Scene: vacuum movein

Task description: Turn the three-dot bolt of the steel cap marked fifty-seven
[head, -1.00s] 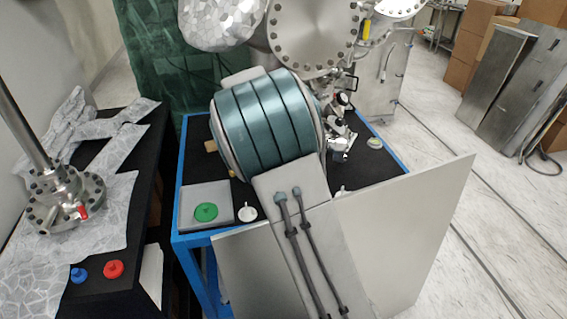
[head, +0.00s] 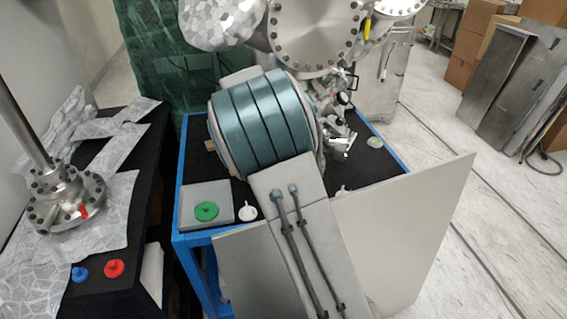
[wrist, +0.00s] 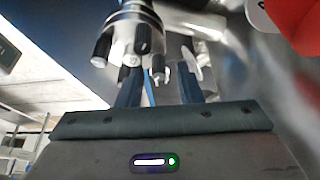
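In the wrist view a steel cap (wrist: 143,22) with several dark-sided bolts (wrist: 158,67) hangs above and just beyond my gripper (wrist: 158,80). Its blue fingers stand apart, with a bolt end showing between them; I cannot tell whether they touch it. No number or dots can be read on the cap or bolts. In the head view my arm's teal joint hides most of the work area, and I cannot make out my gripper. Small steel fittings (head: 341,140) show just right of the joint, over the blue-framed table.
A large bolted steel flange (head: 315,32) stands behind my arm. The blue-framed table (head: 390,150) carries a green disc (head: 206,211) and a white knob (head: 247,212). A black bench (head: 140,215) at left holds a steel flange (head: 65,195).

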